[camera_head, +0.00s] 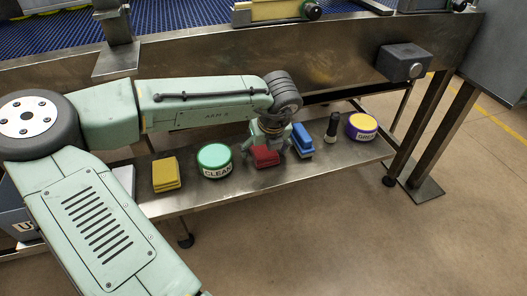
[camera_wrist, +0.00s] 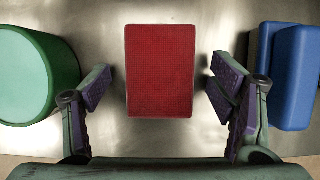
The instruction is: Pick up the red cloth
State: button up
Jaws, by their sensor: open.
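The red cloth (camera_head: 265,157) is a folded, flat block on the metal shelf, between the green-lidded tub and the blue cloths. In the wrist view my gripper (camera_wrist: 160,88) is open, with one purple-padded finger on each side of the cloth and bare metal showing in both gaps. Neither finger appears to touch the cloth. The exact height above the shelf is hard to tell.
The green-lidded tub (camera_head: 214,160) marked CLEAN stands left, close to my left finger, with yellow cloths (camera_head: 166,175) beyond. Blue cloths (camera_head: 301,141) lie close right, then a black flashlight (camera_head: 332,127) and a yellow-lidded tub (camera_head: 361,127). The metal shelf (camera_head: 350,151) has an overhanging conveyor frame (camera_head: 335,65).

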aim_at(264, 150)
jog(key=shift+c, duration=0.5)
jog(key=c, duration=1.2)
jog(key=shift+o, duration=0.2)
notch_tip(264, 150, up, 10)
jog(key=shift+p, duration=0.35)
jog(key=o, duration=0.6)
jog(key=c, duration=0.5)
